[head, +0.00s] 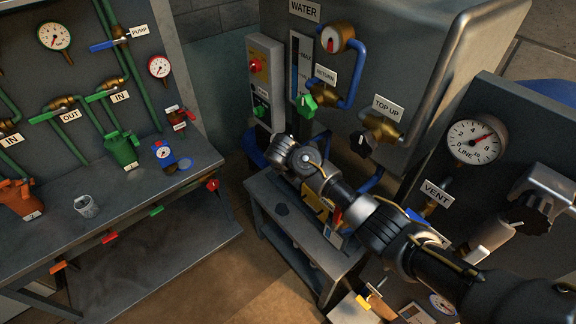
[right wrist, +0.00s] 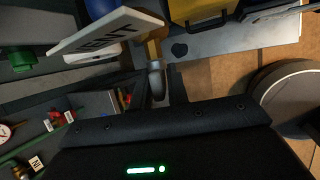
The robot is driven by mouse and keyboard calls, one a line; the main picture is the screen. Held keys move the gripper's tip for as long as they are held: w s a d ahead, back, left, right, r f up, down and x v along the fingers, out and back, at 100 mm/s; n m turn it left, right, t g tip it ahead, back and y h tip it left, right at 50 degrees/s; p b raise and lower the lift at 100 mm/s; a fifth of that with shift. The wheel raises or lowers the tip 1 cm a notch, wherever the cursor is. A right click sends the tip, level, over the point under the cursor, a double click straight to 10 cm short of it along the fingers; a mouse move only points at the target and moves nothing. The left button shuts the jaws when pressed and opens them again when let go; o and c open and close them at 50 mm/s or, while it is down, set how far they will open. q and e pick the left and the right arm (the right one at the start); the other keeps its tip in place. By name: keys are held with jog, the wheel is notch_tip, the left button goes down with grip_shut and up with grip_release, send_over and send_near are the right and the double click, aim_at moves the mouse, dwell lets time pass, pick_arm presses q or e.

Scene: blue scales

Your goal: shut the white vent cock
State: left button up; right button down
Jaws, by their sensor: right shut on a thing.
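The VENT tag (head: 437,193) hangs on the right-hand panel, by a brass fitting (head: 430,209). A white part, which I take for the vent cock's handle (head: 489,240), shows lower right of the tag, partly behind my right arm. In the right wrist view the tag (right wrist: 110,35) is close, with the brass fitting (right wrist: 152,50) and its silver outlet beside it. My right gripper's dark body (right wrist: 160,145) fills the bottom there. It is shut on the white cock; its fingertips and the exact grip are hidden. My left gripper is not in view.
The LINE gauge (head: 474,141) and a black knob (head: 531,209) are near the vent. The TOP UP valve (head: 382,127) is further back. A small grey table (head: 285,228) with a yellow item stands under my arm. A workbench (head: 120,190) with colored valves is at left.

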jog(key=c, duration=1.5)
grip_release()
